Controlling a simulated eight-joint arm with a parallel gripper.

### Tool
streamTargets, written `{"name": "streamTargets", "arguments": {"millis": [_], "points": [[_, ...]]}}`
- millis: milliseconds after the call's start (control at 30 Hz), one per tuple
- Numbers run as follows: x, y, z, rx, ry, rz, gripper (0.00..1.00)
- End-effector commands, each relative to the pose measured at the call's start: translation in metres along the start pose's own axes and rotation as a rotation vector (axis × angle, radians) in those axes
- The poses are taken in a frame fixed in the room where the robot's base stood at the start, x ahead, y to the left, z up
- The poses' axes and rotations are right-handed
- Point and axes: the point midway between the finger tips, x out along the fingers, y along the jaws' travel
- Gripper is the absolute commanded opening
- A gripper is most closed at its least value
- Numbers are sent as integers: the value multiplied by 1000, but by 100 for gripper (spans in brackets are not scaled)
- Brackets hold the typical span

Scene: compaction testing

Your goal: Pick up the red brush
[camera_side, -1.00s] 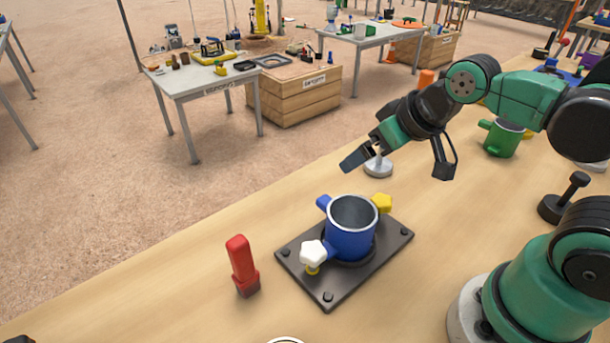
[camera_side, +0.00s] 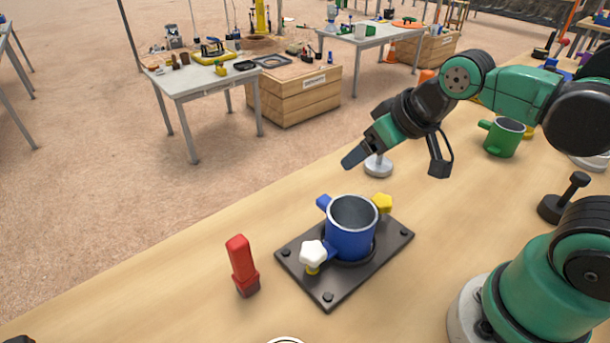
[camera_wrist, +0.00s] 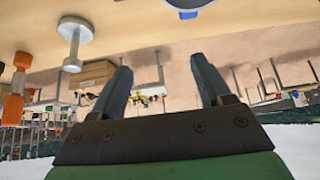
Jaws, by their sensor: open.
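The red brush (camera_side: 242,265) stands upright on the wooden table in the side view, left of a dark base plate (camera_side: 328,298). It has a red handle and a darker, wider foot. I cannot make it out in the wrist view. My gripper (camera_side: 397,163) is above the table, up and to the right of the brush and well apart from it. In the wrist view my gripper (camera_wrist: 160,75) shows two spread fingers with nothing between them.
A blue cup-shaped mould (camera_side: 350,240) stands on the base plate, with a white knob (camera_side: 313,253) and a yellow knob (camera_side: 383,203). A grey-white tamper (camera_side: 378,167) stands behind it. A green mug (camera_side: 502,138) and black tamper (camera_side: 565,199) stand right. Table around the brush is clear.

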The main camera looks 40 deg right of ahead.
Motion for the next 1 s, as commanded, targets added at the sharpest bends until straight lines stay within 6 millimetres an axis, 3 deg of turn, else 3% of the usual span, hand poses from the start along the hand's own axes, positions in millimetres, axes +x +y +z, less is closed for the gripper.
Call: {"name": "streamTargets", "arguments": {"millis": [167,267,400,533,700,1000], "points": [[2,-48,-18,-10,-124,-63,71],[6,-89,-25,-17,-225,-81,71],[11,-145,-22,-32,-345,-65,71],[15,-183,-13,-41,-415,-35,71],[18,-205,-4,-46,-450,-7,71],[48,-206,11,-43,-453,-5,71]]}}
